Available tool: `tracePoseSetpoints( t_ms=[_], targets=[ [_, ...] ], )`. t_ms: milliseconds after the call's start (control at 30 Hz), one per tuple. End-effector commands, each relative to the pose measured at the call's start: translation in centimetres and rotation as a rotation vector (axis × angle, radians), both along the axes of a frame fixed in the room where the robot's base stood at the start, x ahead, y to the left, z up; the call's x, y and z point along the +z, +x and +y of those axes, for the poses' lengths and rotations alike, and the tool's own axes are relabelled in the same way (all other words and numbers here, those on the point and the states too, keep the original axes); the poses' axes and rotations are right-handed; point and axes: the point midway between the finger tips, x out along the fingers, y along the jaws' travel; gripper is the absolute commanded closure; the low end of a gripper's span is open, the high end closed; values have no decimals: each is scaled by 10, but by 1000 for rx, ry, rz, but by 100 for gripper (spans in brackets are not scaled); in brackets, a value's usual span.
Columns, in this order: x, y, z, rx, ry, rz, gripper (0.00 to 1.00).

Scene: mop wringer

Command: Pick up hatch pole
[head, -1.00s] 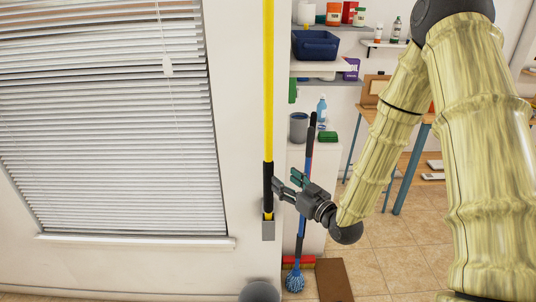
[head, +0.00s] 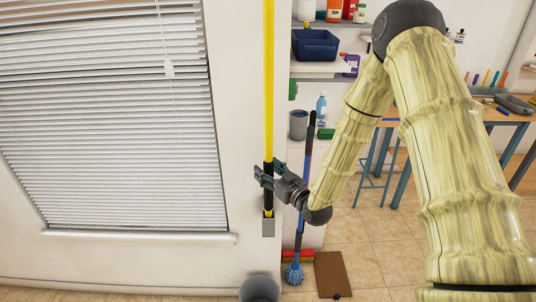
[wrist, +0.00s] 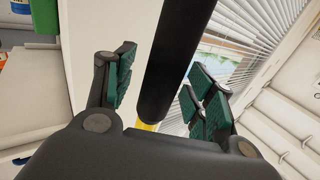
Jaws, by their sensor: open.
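The hatch pole (head: 269,90) is a long yellow pole with a black grip section near its lower end. It stands upright against the wall, its foot at a small grey wall holder (head: 268,228). My gripper (head: 266,176) is at the black section in the head view. In the wrist view, the black section (wrist: 178,50) runs between the two green-padded fingers of my gripper (wrist: 160,95). The fingers are spread, with a gap visible on the left side; the right finger is closer to the pole. I cannot tell whether either touches it.
A blue mop (head: 293,272) stands just right of the pole, behind my gripper. Shelves with a blue bin (head: 315,45) are behind, and a window with blinds (head: 110,120) is on the left.

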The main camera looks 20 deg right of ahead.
Motion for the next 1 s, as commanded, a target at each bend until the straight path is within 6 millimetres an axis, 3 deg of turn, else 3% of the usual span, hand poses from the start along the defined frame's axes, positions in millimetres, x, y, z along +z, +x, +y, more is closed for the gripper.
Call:
tracePoseSetpoints(
  t_ms=[167,500,833,1000],
  targets=[
    [-1,0,0,0,0,0,45],
    [0,0,0,0,0,0,100],
    [2,0,0,0,0,-1,100],
    [13,1,0,0,0,-3,100]
  ],
)
